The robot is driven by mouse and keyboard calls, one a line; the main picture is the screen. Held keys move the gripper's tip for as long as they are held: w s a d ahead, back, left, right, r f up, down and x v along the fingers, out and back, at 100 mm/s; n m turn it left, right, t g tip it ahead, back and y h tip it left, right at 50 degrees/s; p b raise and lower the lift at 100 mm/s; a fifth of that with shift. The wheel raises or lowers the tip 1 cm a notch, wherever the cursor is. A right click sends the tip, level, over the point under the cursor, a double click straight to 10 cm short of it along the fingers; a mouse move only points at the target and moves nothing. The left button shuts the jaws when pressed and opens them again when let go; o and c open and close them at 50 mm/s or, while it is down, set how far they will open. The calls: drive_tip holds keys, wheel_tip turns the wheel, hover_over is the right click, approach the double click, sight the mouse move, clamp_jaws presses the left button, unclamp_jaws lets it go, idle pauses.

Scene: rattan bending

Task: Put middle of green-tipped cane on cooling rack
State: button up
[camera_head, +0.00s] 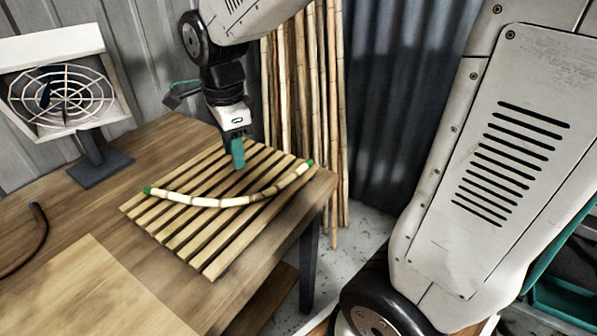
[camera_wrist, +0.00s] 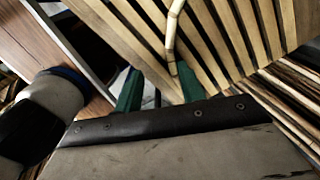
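The green-tipped cane (camera_head: 236,201) is a pale, jointed, bent length with a green tip at each end. It lies across the slatted wooden cooling rack (camera_head: 188,245), its middle bowed toward the rack's near side and its ends near the left and right edges. My gripper (camera_head: 238,167) hangs above the rack, just behind the cane's middle, with nothing visible in it. In the wrist view, its two green fingers (camera_wrist: 158,68) stand apart.
A caged fan or heater (camera_head: 68,95) stands on the wooden table (camera_head: 65,235) at back left. A dark curved rod (camera_head: 28,245) lies at the left edge. Upright canes (camera_head: 300,75) lean on the wall behind the rack.

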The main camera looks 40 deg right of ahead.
drive_tip(key=s+d+r+n, duration=0.1)
drive_tip(key=s+n, duration=0.8)
drive_tip(key=n, duration=0.1)
drive_tip(key=s+d+r+n+t, duration=0.1)
drive_tip(key=s+d+r+n, duration=0.1)
drive_tip(key=s+n, duration=0.7)
drive_tip(key=shift+s+d+n, duration=0.25)
drive_tip(key=shift+s+n, duration=0.15)
drive_tip(key=shift+s, duration=0.15)
